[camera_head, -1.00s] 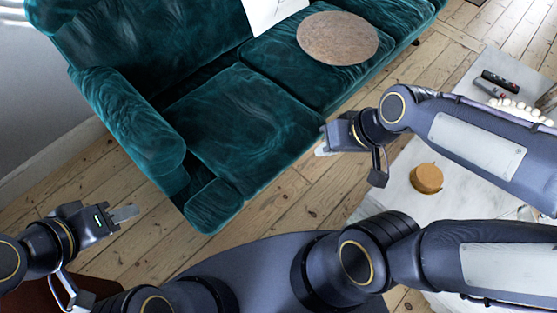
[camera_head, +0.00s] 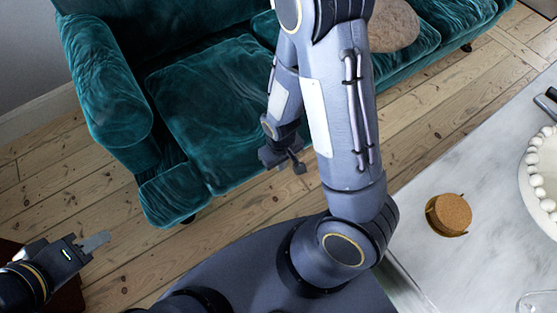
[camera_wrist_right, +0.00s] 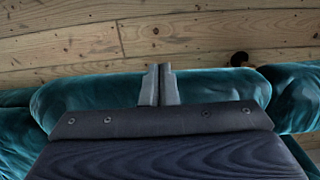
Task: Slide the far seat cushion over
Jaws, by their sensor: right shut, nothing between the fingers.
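A teal velvet sofa fills the top of the head view. Its far seat cushion (camera_head: 424,38) is on the right, partly hidden behind my right arm and a round brown pillow (camera_head: 392,26). The near seat cushion (camera_head: 205,110) is at centre left. My right gripper (camera_head: 274,153) points down by the near cushion's front edge. In the right wrist view its two fingers (camera_wrist_right: 160,85) are together, empty, over teal upholstery; contact cannot be told.
A pale marble table (camera_head: 480,170) stands at the right, with a round cork-topped item (camera_head: 450,214), a white cake (camera_head: 541,175) and part of a dark object at its edge. Bare floorboards (camera_head: 130,262) lie between the sofa and me.

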